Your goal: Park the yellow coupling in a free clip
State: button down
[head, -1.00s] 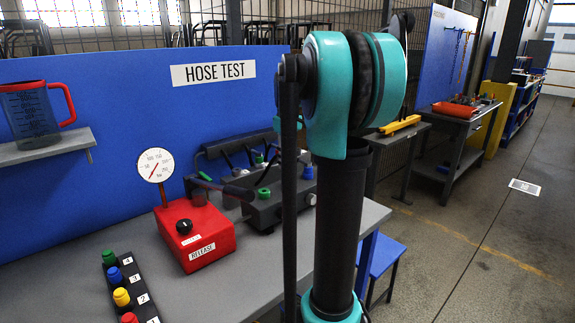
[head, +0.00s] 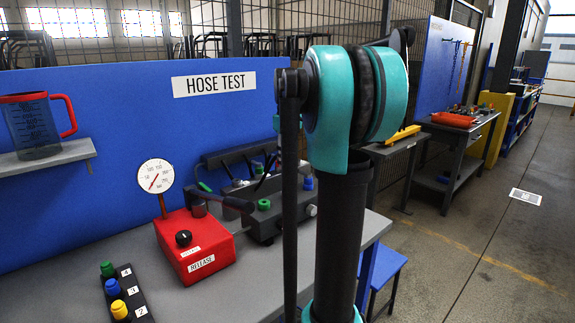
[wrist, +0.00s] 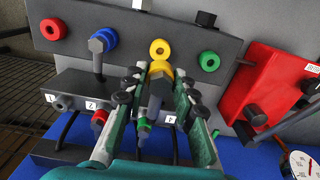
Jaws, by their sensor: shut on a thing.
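The yellow coupling (wrist: 158,72), a yellow collar on a grey hex body, is between the fingertips of my gripper (wrist: 160,88), which is shut on it. It sits just below the yellow-ringed port (wrist: 160,49) in the wrist view; the port's hole shows, so the coupling looks out of it. The clip rail (wrist: 72,88) with number labels lies below the grey port block. Clip 1 (wrist: 62,102) looks empty. A red coupling (wrist: 100,118) is at clip 2. My fingers partly hide clips 3 and 4. In the head view my gripper is hidden behind my arm.
The port block (head: 268,222) has a grey plug in its blue port (wrist: 98,46); red (wrist: 53,29) and green (wrist: 209,61) ports look open. The red release box (head: 195,245) with lever and gauge (head: 156,176) stands beside it. A rack of coloured caps (head: 125,295) is in front.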

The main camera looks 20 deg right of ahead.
jog(key=shift+r, duration=0.2)
jog(key=w+a, duration=1.1)
jog(key=a, duration=0.4)
jog(key=shift+w+a, duration=0.2)
jog(key=shift+a, duration=0.05)
dwell(0.5)
jog(key=shift+f, duration=0.2)
jog(key=shift+f, duration=0.55)
jog(key=shift+f, duration=0.2)
dwell(0.3)
jog(key=shift+f, duration=1.3)
